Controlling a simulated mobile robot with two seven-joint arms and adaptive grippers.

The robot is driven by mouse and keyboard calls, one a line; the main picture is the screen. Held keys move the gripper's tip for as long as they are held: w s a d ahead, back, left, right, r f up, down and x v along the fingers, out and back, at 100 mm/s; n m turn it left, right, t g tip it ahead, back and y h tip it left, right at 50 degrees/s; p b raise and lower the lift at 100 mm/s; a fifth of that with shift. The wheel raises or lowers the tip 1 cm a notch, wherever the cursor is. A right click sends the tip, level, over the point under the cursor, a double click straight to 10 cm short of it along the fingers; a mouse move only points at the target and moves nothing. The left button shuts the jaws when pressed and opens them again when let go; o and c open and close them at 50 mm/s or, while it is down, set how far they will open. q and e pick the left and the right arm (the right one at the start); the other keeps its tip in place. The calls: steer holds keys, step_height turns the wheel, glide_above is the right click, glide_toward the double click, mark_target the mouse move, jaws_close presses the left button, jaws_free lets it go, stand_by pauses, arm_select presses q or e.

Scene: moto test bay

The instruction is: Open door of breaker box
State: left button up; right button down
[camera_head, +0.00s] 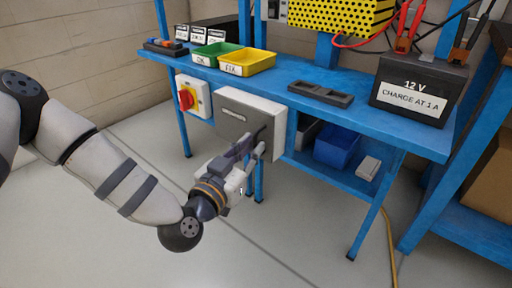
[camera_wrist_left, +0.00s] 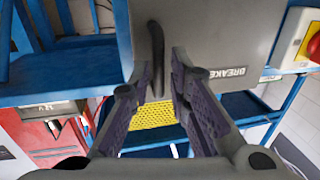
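The grey breaker box (camera_head: 233,127) hangs below the front edge of the blue bench in the head view. Its front, lettered "BREAKER", fills the upper middle of the left wrist view (camera_wrist_left: 215,30). A dark bar handle (camera_wrist_left: 157,50) stands out from the front. My left gripper (camera_head: 258,140) is at the right part of the box front. In the left wrist view its fingers (camera_wrist_left: 162,75) are apart, one on each side of the handle's end, with a gap showing. The door looks shut, though the gripper partly hides its right edge. My right gripper is not in view.
A red and yellow switch (camera_head: 187,98) is left of the box. The blue bench (camera_head: 290,72) above holds a green tray (camera_head: 212,54), a yellow tray (camera_head: 247,62) and a 12 V battery (camera_head: 417,90). A blue bin (camera_head: 338,145) sits on the lower shelf. The floor in front is clear.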

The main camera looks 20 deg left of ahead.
arm_select(q)
steer(key=shift+w+d, duration=0.2)
steer(key=shift+w, duration=0.8)
jaws_close()
steer(key=shift+s, duration=0.1)
